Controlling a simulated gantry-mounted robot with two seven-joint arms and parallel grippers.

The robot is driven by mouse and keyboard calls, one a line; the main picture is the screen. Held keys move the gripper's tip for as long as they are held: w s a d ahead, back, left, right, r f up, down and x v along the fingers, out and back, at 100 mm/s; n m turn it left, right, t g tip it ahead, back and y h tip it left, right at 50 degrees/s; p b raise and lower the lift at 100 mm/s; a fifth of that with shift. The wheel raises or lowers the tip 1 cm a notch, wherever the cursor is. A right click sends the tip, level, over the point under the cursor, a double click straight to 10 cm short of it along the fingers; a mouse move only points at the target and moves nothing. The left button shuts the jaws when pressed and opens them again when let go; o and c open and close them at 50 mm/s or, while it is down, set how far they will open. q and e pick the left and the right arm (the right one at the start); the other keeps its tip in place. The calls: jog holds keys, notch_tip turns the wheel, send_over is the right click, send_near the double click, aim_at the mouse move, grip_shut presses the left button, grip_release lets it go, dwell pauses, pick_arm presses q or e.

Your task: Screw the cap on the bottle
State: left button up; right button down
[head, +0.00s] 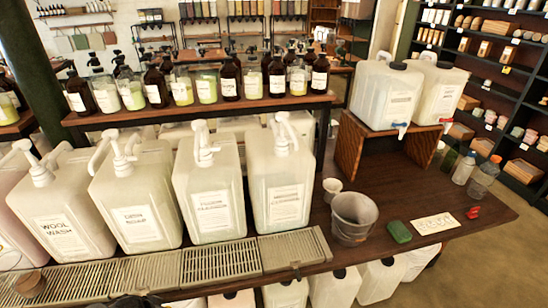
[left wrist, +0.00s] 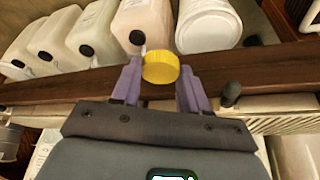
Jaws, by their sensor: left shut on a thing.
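My left gripper (left wrist: 160,88) has two purple fingers and is shut on a round yellow cap (left wrist: 161,67), held at the fingertips. The cap is clear of the containers behind it. In the head view neither gripper can be made out, and the yellow cap does not show. I cannot tell which bottle the cap fits. My right gripper is not in view.
Large white pump jugs (head: 209,190) line the counter behind grey drip grates (head: 222,261). A grey bucket (head: 353,222), a green block (head: 398,232), a paper card (head: 435,224) and a small red object (head: 473,212) lie to the right. Jerrycans with black caps stand below.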

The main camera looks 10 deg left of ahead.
pick_arm(q)
jog(key=shift+s, duration=0.15)
jog(key=w+d+r, duration=0.4)
jog(key=d+r, duration=0.2)
jog(key=d, duration=0.4)
jog(key=w+d+r, duration=0.5)
jog(key=d+r, duration=0.1)
jog(key=d, duration=0.5)
jog(key=w+d+p+v, duration=0.1)
jog(key=d+p+v, duration=0.1)
jog(key=p+v, duration=1.9)
jog(key=v, duration=0.7)
jog(key=shift+d, duration=0.3)
